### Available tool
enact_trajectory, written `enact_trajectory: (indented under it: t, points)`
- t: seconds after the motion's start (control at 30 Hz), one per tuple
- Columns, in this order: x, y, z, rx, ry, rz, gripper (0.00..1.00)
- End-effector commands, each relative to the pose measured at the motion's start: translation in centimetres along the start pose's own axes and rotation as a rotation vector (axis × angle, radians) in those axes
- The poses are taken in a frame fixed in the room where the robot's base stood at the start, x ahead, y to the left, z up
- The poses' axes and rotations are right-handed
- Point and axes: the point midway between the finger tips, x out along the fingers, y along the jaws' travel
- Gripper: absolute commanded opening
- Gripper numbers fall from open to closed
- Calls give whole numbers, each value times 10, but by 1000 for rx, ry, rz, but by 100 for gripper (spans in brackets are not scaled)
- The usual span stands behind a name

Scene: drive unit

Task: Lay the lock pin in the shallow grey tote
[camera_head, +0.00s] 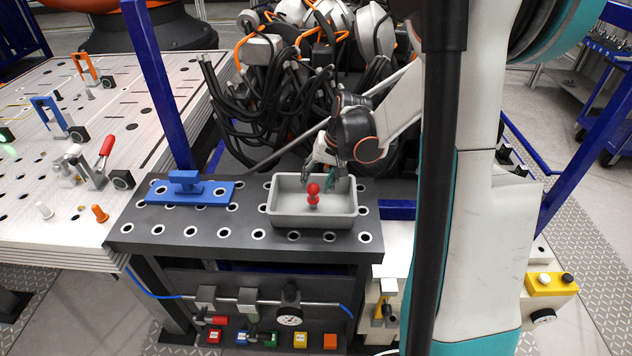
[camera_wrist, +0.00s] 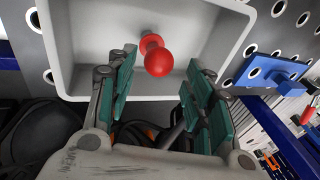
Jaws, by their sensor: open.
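The lock pin (camera_head: 313,194) is red with a round ball head. It is inside the shallow grey tote (camera_head: 312,221), near its middle. In the wrist view the pin (camera_wrist: 157,58) shows its ball toward the camera, and the tote's rim (camera_wrist: 62,60) frames it. My gripper (camera_head: 328,172) is at the tote's back edge. In the wrist view my gripper (camera_wrist: 157,88) has its green-padded fingers spread wide, with nothing between them. The pin's ball lies just beyond the fingertips, apart from both. Whether the pin touches the tote floor is hard to tell.
The tote stands on a dark perforated bench (camera_head: 240,225). A blue plate with a raised handle (camera_head: 186,186) lies left of it. A blue post (camera_head: 157,85) rises behind the bench's left side. Black cables (camera_head: 270,100) crowd the back. The bench between plate and tote is clear.

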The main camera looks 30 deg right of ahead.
Motion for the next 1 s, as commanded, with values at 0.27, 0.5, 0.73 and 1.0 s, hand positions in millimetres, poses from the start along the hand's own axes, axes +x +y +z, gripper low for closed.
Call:
enact_trajectory:
  t: [0.27, 0.5, 0.73, 1.0]
  points:
    - [-60, 0, 0, 1, 0, 0, 47]
    - [-94, 0, 0, 1, 0, 0, 47]
    - [-103, 0, 0, 0, 0, 0, 47]
    - [-103, -1, 1, -3, 0, -1, 47]
